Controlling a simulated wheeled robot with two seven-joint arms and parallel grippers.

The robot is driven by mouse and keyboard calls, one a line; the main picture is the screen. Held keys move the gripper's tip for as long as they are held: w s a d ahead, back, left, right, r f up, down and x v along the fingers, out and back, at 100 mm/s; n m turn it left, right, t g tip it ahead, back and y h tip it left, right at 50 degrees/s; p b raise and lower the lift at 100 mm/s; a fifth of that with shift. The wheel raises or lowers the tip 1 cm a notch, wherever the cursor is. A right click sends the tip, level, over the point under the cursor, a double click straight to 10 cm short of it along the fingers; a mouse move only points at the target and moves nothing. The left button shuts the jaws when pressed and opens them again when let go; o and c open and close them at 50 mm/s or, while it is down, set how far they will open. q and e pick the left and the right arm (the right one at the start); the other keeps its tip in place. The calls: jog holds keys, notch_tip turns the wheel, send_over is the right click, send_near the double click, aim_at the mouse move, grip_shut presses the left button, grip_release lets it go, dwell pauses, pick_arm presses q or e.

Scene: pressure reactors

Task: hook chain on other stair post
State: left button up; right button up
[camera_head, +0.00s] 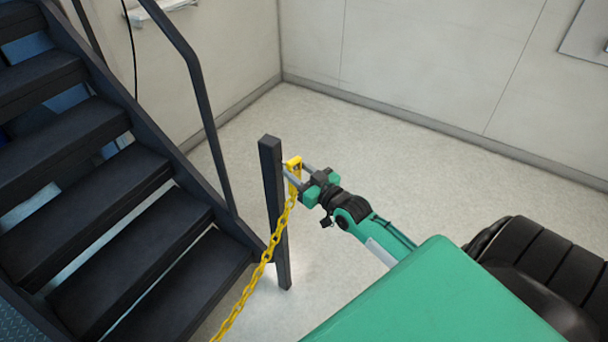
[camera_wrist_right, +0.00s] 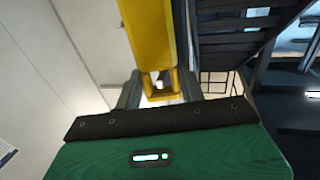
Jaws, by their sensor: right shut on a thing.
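A dark square stair post (camera_head: 272,205) stands upright on the floor beside the stairs. My right gripper (camera_head: 293,174) is shut on the yellow hook (camera_head: 293,166) at the end of a yellow chain (camera_head: 262,262). It holds the hook close to the right side of the post, near its top. I cannot tell whether hook and post touch. The chain hangs from the hook down to the lower left and leaves the picture. In the right wrist view the yellow hook (camera_wrist_right: 148,38) runs up between the fingers. My left gripper is not in view.
Dark metal stairs (camera_head: 120,210) with a handrail (camera_head: 195,90) fill the left side. Pale walls (camera_head: 430,60) close off the back and right. The floor (camera_head: 350,140) behind and right of the post is clear.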

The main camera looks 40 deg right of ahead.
jog(key=shift+w+a, duration=0.1)
jog(key=shift+w, duration=0.2)
jog(key=shift+w+a, duration=0.2)
jog(key=shift+w, duration=0.3)
jog(key=shift+w+a+f, duration=0.2)
jog(key=shift+w+f, duration=0.2)
jog(key=shift+w, duration=0.05)
jog(key=shift+f, duration=0.1)
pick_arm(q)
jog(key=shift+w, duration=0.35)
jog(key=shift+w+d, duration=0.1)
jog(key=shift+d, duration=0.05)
pick_arm(e)
jog(key=o, duration=1.1)
